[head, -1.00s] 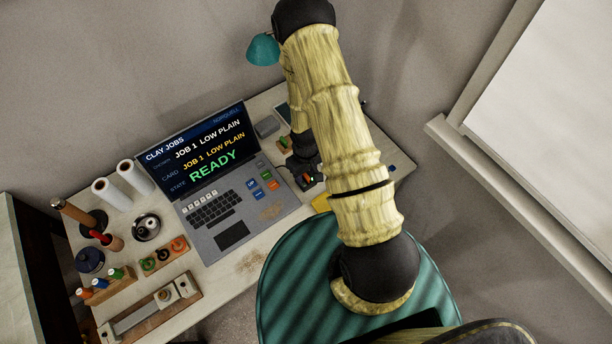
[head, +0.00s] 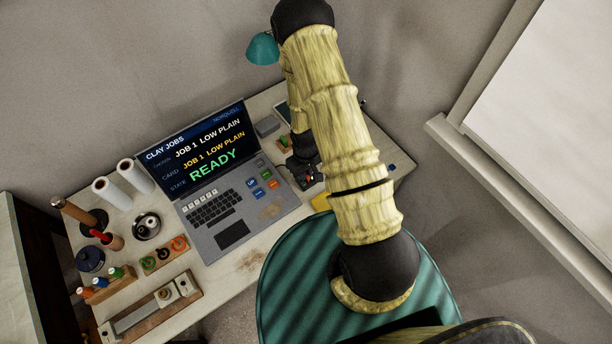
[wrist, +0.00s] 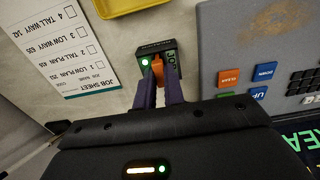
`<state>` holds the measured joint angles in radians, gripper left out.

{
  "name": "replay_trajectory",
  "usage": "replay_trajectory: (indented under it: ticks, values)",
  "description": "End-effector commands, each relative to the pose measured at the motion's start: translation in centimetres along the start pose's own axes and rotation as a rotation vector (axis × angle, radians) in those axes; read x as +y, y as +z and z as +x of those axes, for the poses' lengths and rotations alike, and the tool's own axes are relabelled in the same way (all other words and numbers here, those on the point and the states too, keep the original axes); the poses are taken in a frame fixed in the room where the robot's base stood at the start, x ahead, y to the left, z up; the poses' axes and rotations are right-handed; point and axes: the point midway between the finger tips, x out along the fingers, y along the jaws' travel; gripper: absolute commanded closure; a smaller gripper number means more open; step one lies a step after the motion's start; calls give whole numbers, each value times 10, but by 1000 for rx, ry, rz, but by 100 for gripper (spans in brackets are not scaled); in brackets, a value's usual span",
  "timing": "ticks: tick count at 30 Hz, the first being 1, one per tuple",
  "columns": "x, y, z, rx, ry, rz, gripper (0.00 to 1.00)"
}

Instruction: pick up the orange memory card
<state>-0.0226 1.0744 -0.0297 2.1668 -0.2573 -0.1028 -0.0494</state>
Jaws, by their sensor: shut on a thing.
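The orange memory card (wrist: 158,67) shows in the wrist view between the two fingertips of my gripper (wrist: 159,80), which is shut on it. The card is at a small dark card reader (wrist: 148,48) with a lit green light; I cannot tell whether the card is still partly inside the reader's slot. In the head view my gripper (head: 306,176) is low over the desk, right of the laptop, partly hidden by my arm.
The open laptop (head: 232,222) stands left of my gripper, its screen reading READY. A job sheet (wrist: 67,48) and a yellow tray (wrist: 130,4) lie near the reader. A teal round stool (head: 290,265) is in front of the desk. Rollers, pots and tools fill the desk's left side.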

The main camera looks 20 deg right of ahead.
Motion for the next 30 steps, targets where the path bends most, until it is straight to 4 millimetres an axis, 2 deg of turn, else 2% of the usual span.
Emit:
replay_trajectory:
  ticks: [6,11,24,30]
  values:
    - [0,0,-2,1,0,0,100]
    - [0,-1,-12,1,0,1,100]
    - [0,-1,-79,5,1,0,100]
    - [0,0,-97,1,0,0,100]
